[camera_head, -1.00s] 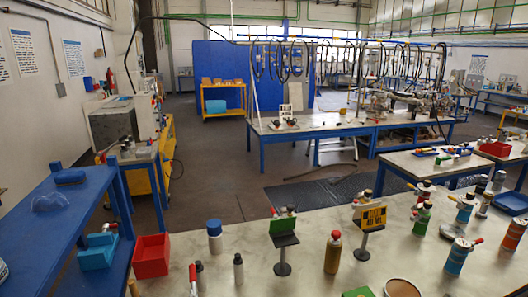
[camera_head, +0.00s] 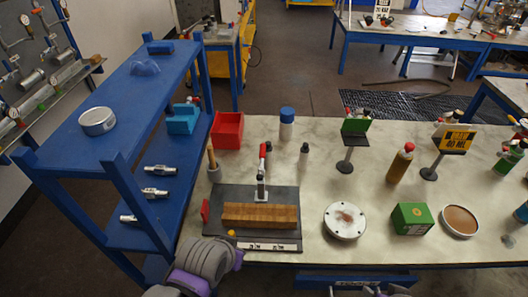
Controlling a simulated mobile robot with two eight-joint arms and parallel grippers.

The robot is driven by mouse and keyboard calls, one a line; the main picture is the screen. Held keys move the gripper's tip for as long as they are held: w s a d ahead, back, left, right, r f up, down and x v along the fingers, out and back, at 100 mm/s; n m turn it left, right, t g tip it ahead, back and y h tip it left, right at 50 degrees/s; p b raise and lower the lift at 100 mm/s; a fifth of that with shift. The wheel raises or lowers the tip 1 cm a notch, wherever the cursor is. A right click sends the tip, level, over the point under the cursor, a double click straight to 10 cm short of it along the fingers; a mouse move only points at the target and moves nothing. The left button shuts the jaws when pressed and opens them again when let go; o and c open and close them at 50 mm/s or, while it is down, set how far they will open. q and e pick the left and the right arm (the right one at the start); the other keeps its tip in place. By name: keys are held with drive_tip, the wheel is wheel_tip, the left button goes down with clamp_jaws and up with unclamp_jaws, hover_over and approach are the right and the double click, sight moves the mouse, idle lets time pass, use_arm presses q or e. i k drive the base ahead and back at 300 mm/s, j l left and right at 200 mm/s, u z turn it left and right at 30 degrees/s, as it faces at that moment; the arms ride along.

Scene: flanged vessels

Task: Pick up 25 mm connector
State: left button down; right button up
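Several silvery metal fittings lie on the lower level of the blue shelf at the left: a far one (camera_head: 160,170), a middle one (camera_head: 154,193) and a near one (camera_head: 131,219). They look like connectors, but no size can be read, so I cannot tell which is 25 mm. The blue shelf's upper board (camera_head: 125,105) overhangs this level. A grey and purple part of my own arm shows at the bottom edge, right of the shelf. I see no gripper fingers of either hand.
The pale bench (camera_head: 300,185) carries a dark board (camera_head: 258,200) with a wooden block (camera_head: 260,216) and a clamp, a flanged disc (camera_head: 344,221), a green box (camera_head: 411,218) and a red bin (camera_head: 227,130). A round metal tin (camera_head: 97,121) stands on the shelf top. Blue shelf posts stand near the fittings.

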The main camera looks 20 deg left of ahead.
sight(158, 170)
drive_tip(key=u, duration=1.65)
drive_tip(key=i+j+u, duration=0.2)
drive_tip(key=i+u, duration=0.15)
drive_tip(key=u, duration=0.15)
drive_tip(key=i+u, duration=0.45)
drive_tip(key=k+j, duration=0.05)
drive_tip(key=k, duration=0.05)
